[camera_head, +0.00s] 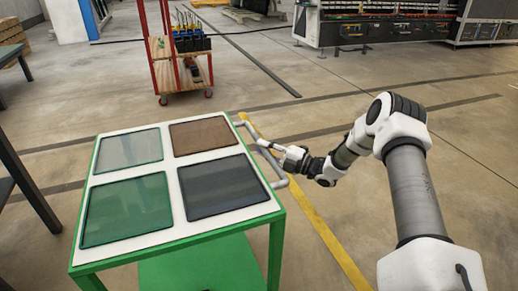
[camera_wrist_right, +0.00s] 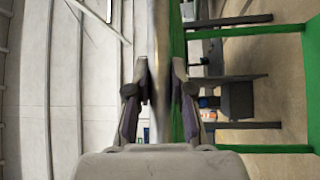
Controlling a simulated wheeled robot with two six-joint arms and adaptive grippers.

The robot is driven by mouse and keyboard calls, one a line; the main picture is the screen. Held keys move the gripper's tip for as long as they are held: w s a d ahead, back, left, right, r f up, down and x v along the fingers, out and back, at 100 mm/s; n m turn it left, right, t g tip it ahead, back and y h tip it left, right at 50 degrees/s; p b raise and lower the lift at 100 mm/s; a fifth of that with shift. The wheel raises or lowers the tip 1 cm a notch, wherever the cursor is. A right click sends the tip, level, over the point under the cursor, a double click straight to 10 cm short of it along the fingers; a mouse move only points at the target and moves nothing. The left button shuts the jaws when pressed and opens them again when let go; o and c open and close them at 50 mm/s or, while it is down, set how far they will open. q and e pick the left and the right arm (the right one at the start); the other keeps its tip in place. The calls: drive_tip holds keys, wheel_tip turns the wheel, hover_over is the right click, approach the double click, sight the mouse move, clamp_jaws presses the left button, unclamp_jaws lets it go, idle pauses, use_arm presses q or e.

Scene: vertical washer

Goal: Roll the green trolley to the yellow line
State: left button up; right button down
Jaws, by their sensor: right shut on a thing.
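The green trolley (camera_head: 180,241) stands at the lower left of the head view, with a white top holding dark, brown, grey and green panels. A grey bar handle (camera_head: 277,183) runs along its right side. My right gripper (camera_head: 277,149) is shut on this handle. In the right wrist view the handle (camera_wrist_right: 160,60) runs up between the two fingers (camera_wrist_right: 160,88). The yellow line (camera_head: 325,232) on the floor runs just right of the trolley, passing under the handle; part of it is hidden by the trolley and handle. My left gripper is not in view.
A red trolley (camera_head: 163,77) with tools stands beyond the green one. A long machine (camera_head: 385,28) is at the back right. A dark table (camera_head: 20,170) edges the left side. The floor right of the yellow line is largely clear.

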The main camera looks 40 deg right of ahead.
drive_tip(key=c, duration=1)
unclamp_jaws()
drive_tip(key=shift+d, duration=0.1)
drive_tip(key=v, duration=1.2)
